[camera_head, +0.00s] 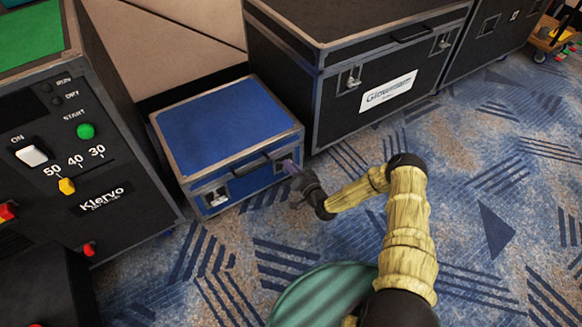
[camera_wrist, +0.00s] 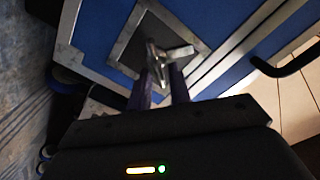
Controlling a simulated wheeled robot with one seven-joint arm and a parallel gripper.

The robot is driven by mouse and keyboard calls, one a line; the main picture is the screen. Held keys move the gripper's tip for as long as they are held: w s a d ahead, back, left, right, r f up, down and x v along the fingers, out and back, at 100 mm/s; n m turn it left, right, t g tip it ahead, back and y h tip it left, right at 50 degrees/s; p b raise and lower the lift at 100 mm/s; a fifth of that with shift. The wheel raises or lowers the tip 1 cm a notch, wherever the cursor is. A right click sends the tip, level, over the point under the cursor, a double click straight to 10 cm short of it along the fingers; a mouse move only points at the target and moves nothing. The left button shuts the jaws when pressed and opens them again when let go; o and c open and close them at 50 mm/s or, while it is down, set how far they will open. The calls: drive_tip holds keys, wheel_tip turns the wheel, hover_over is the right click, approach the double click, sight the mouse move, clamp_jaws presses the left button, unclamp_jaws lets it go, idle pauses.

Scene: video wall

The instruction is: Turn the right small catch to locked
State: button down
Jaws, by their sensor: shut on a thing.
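The blue case (camera_head: 222,125) with metal edges stands on the carpet, lid closed. Its right small catch (camera_wrist: 178,53) shows in the wrist view as a metal turn-piece on a dark, metal-framed plate. My gripper (camera_head: 289,167) is at the right end of the case front and mostly hides this catch in the head view. In the wrist view my gripper (camera_wrist: 159,78) has its two purple fingers on either side of the catch's turn-piece, shut on it. The left catch (camera_head: 215,196) is free, at the left of the front.
A black handle (camera_head: 251,166) lies between the catches. A large black case (camera_head: 345,85) stands close behind, to the right. A black control panel (camera_head: 85,150) stands at left. A green striped round thing (camera_head: 325,295) is in front. Open carpet lies at right.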

drive_tip(key=shift+f+m+b, duration=0.25)
drive_tip(key=shift+m+b, duration=0.35)
drive_tip(key=shift+m, duration=1.05)
drive_tip(key=shift+f+m+b, duration=0.3)
drive_tip(key=shift+m+b, duration=0.25)
drive_tip(key=shift+m, duration=1.15)
drive_tip(key=shift+f+m+b, duration=0.25)
drive_tip(key=shift+m+b, duration=0.35)
drive_tip(key=shift+m, duration=1.05)
drive_tip(key=shift+s, duration=0.1)
drive_tip(key=c, duration=1.6)
unclamp_jaws()
drive_tip(key=shift+r, duration=0.1)
drive_tip(key=shift+d, duration=0.1)
drive_tip(key=p+v, duration=0.7)
drive_tip(key=v, duration=1)
drive_tip(key=shift+d, duration=0.15)
